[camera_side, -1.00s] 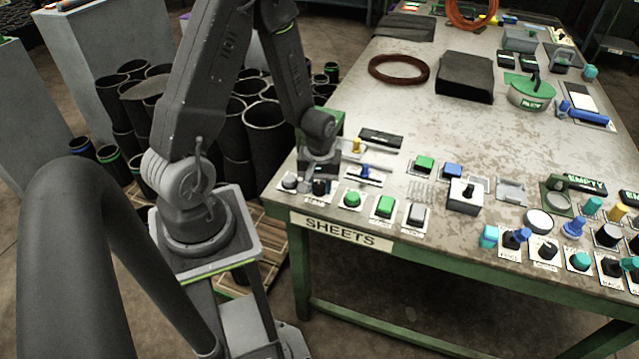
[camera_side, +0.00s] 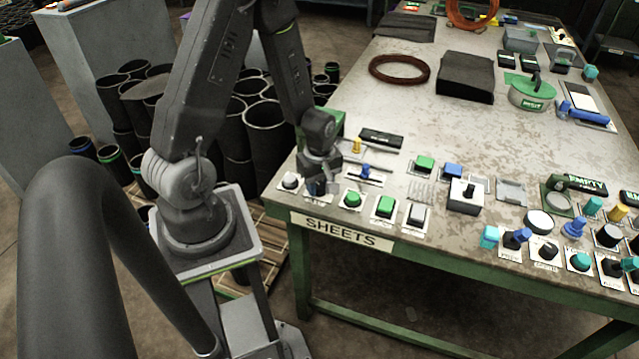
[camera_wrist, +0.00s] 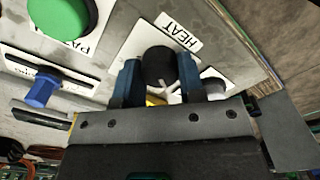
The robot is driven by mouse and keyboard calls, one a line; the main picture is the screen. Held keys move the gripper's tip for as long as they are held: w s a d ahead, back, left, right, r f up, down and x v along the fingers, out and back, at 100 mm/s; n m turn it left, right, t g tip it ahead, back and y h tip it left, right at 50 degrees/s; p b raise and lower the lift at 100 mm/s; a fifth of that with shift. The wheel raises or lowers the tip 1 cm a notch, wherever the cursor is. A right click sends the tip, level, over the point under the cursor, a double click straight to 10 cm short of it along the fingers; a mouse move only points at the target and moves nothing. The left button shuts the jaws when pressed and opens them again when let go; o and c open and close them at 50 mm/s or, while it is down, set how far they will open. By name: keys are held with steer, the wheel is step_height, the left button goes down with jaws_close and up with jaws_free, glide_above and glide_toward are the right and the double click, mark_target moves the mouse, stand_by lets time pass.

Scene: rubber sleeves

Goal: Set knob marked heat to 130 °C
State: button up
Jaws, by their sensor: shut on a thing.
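The heat knob (camera_wrist: 158,66) is a round black knob on a white plate, with the label HEAT (camera_wrist: 179,31) beside it in the wrist view. My gripper (camera_wrist: 160,80) has its two dark blue fingers on either side of the knob, shut on it. In the side view my gripper (camera_side: 318,185) is at the left front corner of the table, and the arm and fingers hide most of the knob there. The knob's pointer and the scale cannot be read in either view.
A white-grey knob (camera_side: 290,181) stands just left of my gripper. A green button (camera_side: 352,199) is to the right, and a blue knob (camera_side: 365,171) on a slider plate is behind it. More buttons and knobs line the table's front edge.

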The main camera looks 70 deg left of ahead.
mark_target(320, 186)
stand_by(0.4)
steer(key=o, duration=0.9)
step_height(320, 186, up, 14)
steer(key=shift+f, duration=0.1)
steer(key=s+d+r+m+t, duration=0.2)
steer(key=d+r+m, duration=0.2)
steer(key=r+m, duration=0.1)
steer(key=s+d+r+m+t, duration=0.1)
steer(key=s+d+r+m, duration=0.2)
steer(key=d+r+m, duration=0.2)
steer(key=s+d+r+m+t, duration=0.2)
steer(key=d+r+m, duration=0.3)
steer(key=m, duration=0.3)
steer(key=shift+s+m+t, duration=0.3)
steer(key=shift+s, duration=0.1)
